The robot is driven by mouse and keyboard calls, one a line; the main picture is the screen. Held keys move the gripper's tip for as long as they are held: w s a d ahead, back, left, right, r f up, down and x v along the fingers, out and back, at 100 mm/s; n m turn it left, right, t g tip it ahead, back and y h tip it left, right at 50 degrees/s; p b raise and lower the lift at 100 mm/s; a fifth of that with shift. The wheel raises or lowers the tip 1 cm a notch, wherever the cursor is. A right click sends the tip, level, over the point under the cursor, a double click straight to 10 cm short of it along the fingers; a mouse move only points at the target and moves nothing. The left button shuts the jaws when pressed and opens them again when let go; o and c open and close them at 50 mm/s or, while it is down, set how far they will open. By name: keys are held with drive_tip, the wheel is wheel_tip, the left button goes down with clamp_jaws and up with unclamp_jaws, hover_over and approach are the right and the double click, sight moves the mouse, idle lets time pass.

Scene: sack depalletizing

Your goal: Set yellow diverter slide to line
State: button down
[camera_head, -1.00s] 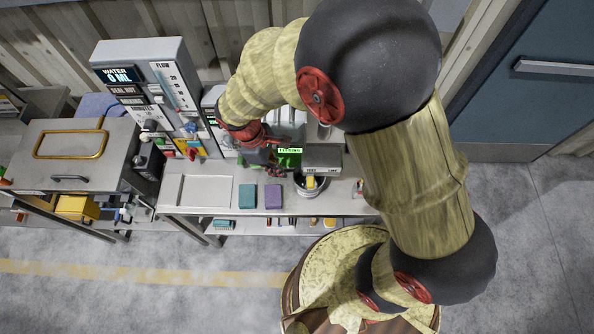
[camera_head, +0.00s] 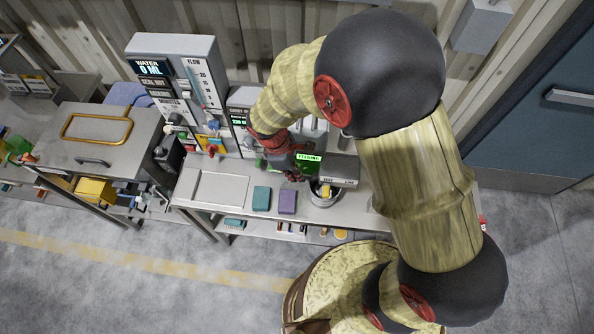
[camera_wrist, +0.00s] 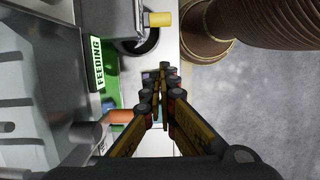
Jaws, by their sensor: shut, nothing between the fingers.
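The yellow diverter slide (camera_head: 325,189) is a small yellow block at the front of a grey box (camera_head: 338,170) whose top carries a label with "LINE" at the right. In the wrist view the slide (camera_wrist: 161,19) shows at the top centre, by a dark round opening. My gripper (camera_wrist: 159,82) is shut and empty, its fingertips together below the slide in that picture and apart from it. In the head view my gripper (camera_head: 290,174) is left of the grey box, partly hidden by my arm. Which side the slide is set to cannot be told.
A green "FEEDING" display (camera_head: 309,157) is beside the box. A panel (camera_head: 178,85) with knobs stands behind left. Teal (camera_head: 261,199) and purple (camera_head: 287,202) blocks lie in front.

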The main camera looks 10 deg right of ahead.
sight(326, 191)
drive_tip(key=s+d+f+p, duration=0.1)
drive_tip(key=d+f, duration=0.4)
drive_tip(key=f, duration=0.1)
drive_tip(key=shift+s+d+f, duration=0.15)
drive_tip(key=shift+s+f, duration=0.05)
drive_tip(key=shift+f, duration=0.15)
drive_tip(key=s+d, duration=0.2)
drive_tip(key=d, duration=0.5)
drive_tip(key=shift+d, duration=0.4)
